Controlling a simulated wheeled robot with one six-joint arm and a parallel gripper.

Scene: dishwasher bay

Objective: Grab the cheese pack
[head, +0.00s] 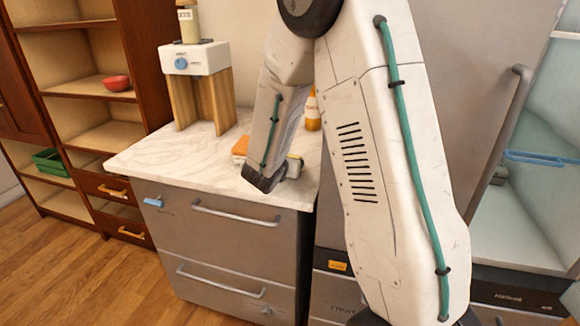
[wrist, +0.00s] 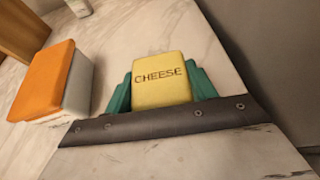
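The cheese pack (wrist: 161,88) is a yellow block with "CHEESE" printed on it, in the middle of the wrist view. My gripper (wrist: 161,82) has its teal fingers against the left and right sides of the pack, with no gap showing; it is shut on the pack. In the head view my gripper (head: 266,178) is low over the front of the marble counter, and the pack is mostly hidden by it. I cannot tell whether the pack touches the counter.
An orange-topped, white-sided box (wrist: 48,75) lies left of the pack on the marble counter (head: 155,157). An orange bottle (head: 312,112) stands behind. A dispenser on a wooden stand (head: 203,98) is at the back left. The counter's front left is clear.

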